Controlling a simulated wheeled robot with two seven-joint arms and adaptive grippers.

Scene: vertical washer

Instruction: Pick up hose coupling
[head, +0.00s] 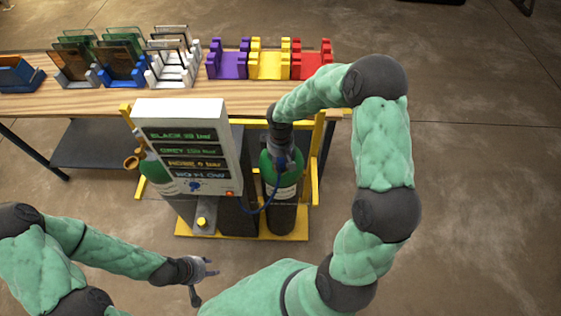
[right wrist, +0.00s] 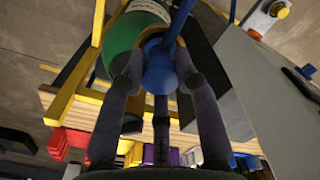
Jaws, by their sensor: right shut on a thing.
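The blue hose coupling (right wrist: 160,72) sits between the two dark fingers of my right gripper (right wrist: 160,80), which is shut on it. A brass-coloured part shows behind the coupling, against the green top of a gas cylinder (right wrist: 137,28). I cannot tell whether the coupling is seated on that part or apart from it. In the head view my right gripper (head: 283,158) is at the top of the right-hand cylinder (head: 281,205), and the blue hose (head: 267,200) hangs from there toward the panel. My left gripper (head: 205,276) is open and empty, low at the front left.
A white display panel (head: 187,107) stands left of the cylinder in a yellow frame (head: 292,236). A second green cylinder (head: 155,172) is partly hidden behind the panel. A wooden table (head: 262,92) behind carries coloured racks. Floor at the right is clear.

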